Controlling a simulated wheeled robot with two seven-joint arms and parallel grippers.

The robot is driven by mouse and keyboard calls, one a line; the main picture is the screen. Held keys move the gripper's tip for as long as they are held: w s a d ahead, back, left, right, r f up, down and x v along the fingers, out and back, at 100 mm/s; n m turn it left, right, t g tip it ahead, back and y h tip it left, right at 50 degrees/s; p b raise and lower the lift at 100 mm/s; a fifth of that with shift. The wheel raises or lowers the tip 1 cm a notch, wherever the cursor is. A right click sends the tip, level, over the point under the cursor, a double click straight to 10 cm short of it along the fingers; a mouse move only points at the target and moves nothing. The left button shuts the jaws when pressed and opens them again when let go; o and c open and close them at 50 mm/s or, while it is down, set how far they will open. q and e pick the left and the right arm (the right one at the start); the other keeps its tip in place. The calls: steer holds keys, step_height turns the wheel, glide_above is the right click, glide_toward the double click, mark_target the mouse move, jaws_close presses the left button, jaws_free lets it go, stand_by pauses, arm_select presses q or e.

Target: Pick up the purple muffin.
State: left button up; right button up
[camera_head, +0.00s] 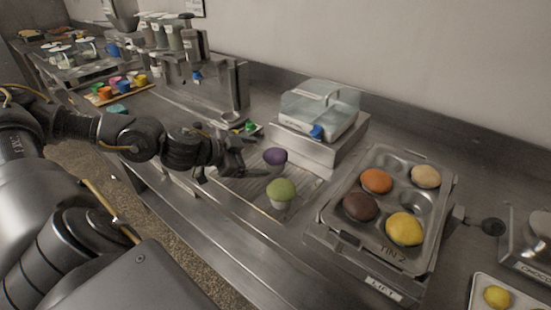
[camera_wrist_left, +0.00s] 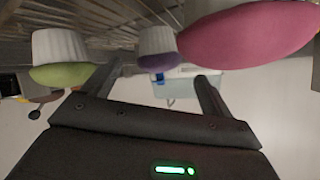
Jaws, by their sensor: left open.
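The purple muffin (camera_head: 275,157) stands on the grooved metal counter in the head view, just right of my left gripper (camera_head: 238,163). In the left wrist view, which looks upside down, the purple muffin (camera_wrist_left: 158,62) with its pale wrapper shows between the open fingers of my left gripper (camera_wrist_left: 152,70), apparently beyond the tips; contact cannot be told. A green muffin (camera_head: 281,189) stands in front of the purple one, and it shows at the left of the wrist view (camera_wrist_left: 62,74). My right gripper is not in view.
A large pink rounded thing (camera_wrist_left: 250,35) is close to the wrist camera. A muffin tin (camera_head: 383,247) holding several muffins lies to the right. A scale with a clear tub (camera_head: 335,108) stands behind. A tray with a yellow piece (camera_head: 497,297) is at the lower right.

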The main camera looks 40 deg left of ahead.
mark_target(266, 157)
arm_select(q)
steer(key=p+x, duration=0.1)
steer(key=x, duration=0.3)
steer(key=shift+w+d, duration=0.1)
steer(key=shift+w, duration=0.1)
steer(key=shift+w+f+p, duration=0.2)
steer(key=shift+w+p, duration=0.05)
steer(key=shift+p, duration=0.05)
steer(key=shift+d+f, duration=0.1)
steer(key=c, duration=0.8)
steer(key=shift+c, duration=0.2)
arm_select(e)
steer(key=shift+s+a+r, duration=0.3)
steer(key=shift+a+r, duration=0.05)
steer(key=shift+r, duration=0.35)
